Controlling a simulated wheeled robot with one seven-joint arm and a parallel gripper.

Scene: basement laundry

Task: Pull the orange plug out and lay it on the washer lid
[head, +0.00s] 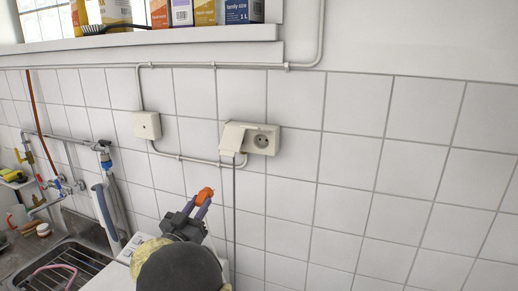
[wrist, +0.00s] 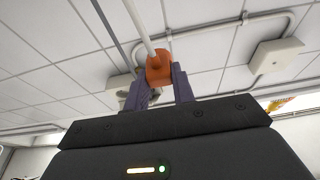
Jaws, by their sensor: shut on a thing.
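The orange plug (head: 205,195) is held between the fingertips of my gripper (head: 198,204), in the air below and left of the wall socket. The wrist view shows the plug (wrist: 158,69) pinched between both purple fingers of my gripper (wrist: 161,88), with a pale cable (wrist: 139,25) running from it. The double wall socket (head: 262,139) has its right outlet bare and empty; its left half is under a cover flap (head: 232,137). The plug is apart from the socket. The white washer top (head: 112,279) is low in the head view, mostly hidden behind my arm.
A steel sink with a wire rack (head: 68,270) lies at lower left, with taps and pipes above. A junction box (head: 147,125) and conduits run along the tiled wall. A shelf (head: 140,43) with boxes is above. The wall at right is clear.

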